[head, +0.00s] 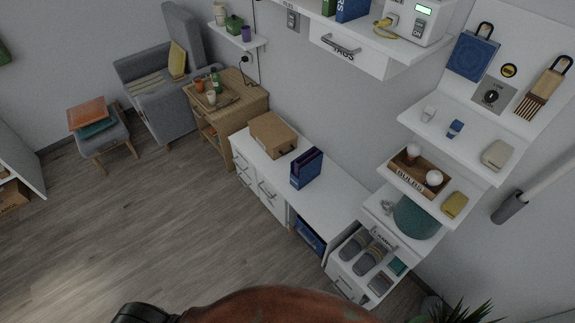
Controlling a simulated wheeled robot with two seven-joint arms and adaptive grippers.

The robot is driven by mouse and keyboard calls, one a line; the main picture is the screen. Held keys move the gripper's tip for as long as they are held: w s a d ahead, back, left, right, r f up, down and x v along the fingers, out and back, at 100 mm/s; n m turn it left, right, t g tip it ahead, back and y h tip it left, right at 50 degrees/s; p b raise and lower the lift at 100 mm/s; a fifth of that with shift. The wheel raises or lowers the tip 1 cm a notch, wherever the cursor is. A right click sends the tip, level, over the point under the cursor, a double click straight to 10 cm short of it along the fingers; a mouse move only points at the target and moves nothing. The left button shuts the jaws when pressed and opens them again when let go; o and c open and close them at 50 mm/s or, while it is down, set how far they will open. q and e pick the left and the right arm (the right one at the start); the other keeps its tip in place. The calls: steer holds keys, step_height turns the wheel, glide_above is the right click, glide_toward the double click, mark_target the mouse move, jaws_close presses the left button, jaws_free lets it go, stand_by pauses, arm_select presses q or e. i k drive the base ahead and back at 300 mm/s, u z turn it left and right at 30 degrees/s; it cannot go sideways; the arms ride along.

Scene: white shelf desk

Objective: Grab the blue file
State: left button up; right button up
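A dark blue file (306,168) stands upright on top of the low white cabinet (335,196), just right of a cardboard box. Another blue file or binder (352,8) stands on the high shelf, cut off by the top edge. More blue items (310,237) sit in the cabinet's open compartment, partly shaded. Neither of my grippers can be made out in the head view, and nothing touches the file on the cabinet.
The cardboard box (273,135) sits beside the file. White wall shelves (455,142) with small items overhang at right. A drawer with slippers (362,254) stands open. A wooden side table (226,112) adjoins the cabinet. The wooden floor (150,220) in front is clear.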

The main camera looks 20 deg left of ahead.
mark_target(308, 172)
steer(key=u, duration=0.2)
steer(key=i, duration=0.2)
steer(key=u, duration=2.2)
steer(key=i, duration=3.25)
steer(key=z, duration=3.05)
